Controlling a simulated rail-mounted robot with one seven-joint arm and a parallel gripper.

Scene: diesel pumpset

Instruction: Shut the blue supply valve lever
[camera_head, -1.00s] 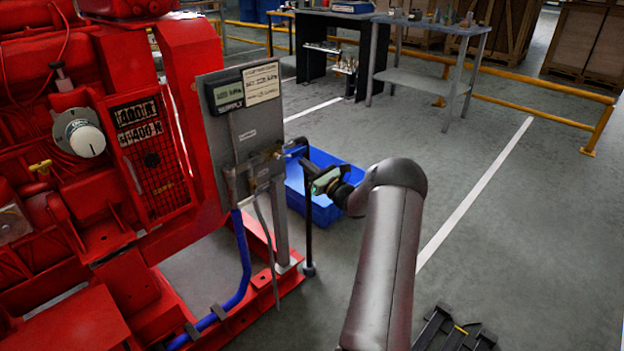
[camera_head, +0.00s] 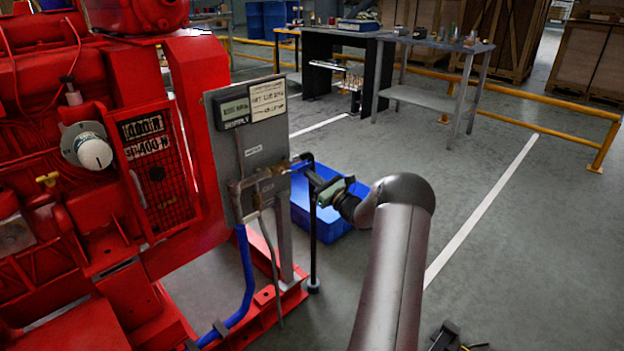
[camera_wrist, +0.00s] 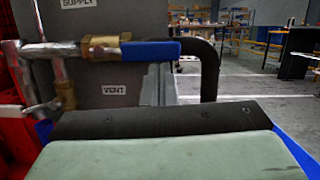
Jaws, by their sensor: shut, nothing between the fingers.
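The blue supply valve lever (camera_wrist: 150,52) lies level in the wrist view, pointing right from a brass valve body (camera_wrist: 100,46) and in line with the pipe. In the head view the brass fittings (camera_head: 268,186) are small on the grey panel, and the lever is hard to make out. My gripper (camera_head: 317,181) is shut and empty, to the right of the panel beside the black hose. In the wrist view my gripper (camera_wrist: 160,122) fills the bottom, below the lever in the picture, with a gap showing between them.
A black hose (camera_wrist: 210,68) bends down past the lever's right end. A VENT label (camera_wrist: 114,90) sits below the valve on the panel (camera_wrist: 90,20). A blue bin (camera_head: 340,226) stands on the floor behind my gripper. The red pumpset (camera_head: 110,190) is at left; open floor lies right.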

